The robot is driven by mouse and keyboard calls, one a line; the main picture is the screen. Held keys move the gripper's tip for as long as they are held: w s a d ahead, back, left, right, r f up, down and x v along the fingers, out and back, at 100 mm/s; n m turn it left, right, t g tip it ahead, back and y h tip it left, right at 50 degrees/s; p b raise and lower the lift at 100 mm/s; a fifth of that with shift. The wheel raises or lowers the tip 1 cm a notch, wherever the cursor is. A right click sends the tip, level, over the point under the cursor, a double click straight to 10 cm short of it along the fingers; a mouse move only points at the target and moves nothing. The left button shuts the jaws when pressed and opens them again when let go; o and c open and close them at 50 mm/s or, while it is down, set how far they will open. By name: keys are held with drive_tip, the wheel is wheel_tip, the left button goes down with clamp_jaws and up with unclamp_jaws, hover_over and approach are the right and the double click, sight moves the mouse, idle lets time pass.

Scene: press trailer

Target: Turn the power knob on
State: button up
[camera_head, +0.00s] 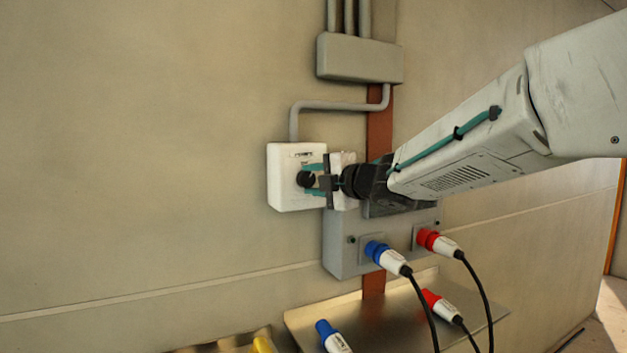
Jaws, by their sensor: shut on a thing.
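The fingers and gripper body hide part of the knob and the right side of the box. The knob's pointer and markings are too small to read.
A grey socket box (343,257) below holds a blue plug (387,256) and a red plug (438,243) with hanging black cables. A metal shelf (310,318) beneath carries loose plugs. A grey junction box (358,58) with conduit is above. The wall to the left is clear.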

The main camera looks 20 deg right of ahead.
drive_tip(key=m, duration=0.2)
drive_tip(key=m+t, duration=0.1)
drive_tip(key=m, duration=0.3)
drive_tip(key=shift+f+t+y, duration=0.3)
drive_tip(key=shift+f, duration=0.05)
drive_tip(key=m+t, duration=0.1)
drive_tip(key=m, duration=0.5)
drive_tip(key=shift+t+h, duration=0.4)
drive_tip(key=shift+f+m, duration=0.1)
drive_tip(key=shift+m, duration=0.3)
drive_tip(key=o, duration=1)
drive_tip(key=shift+a, duration=0.1)
drive_tip(key=v, duration=0.7)
drive_tip(key=shift+s+f, duration=0.1)
drive_tip(key=shift+s, duration=0.3)
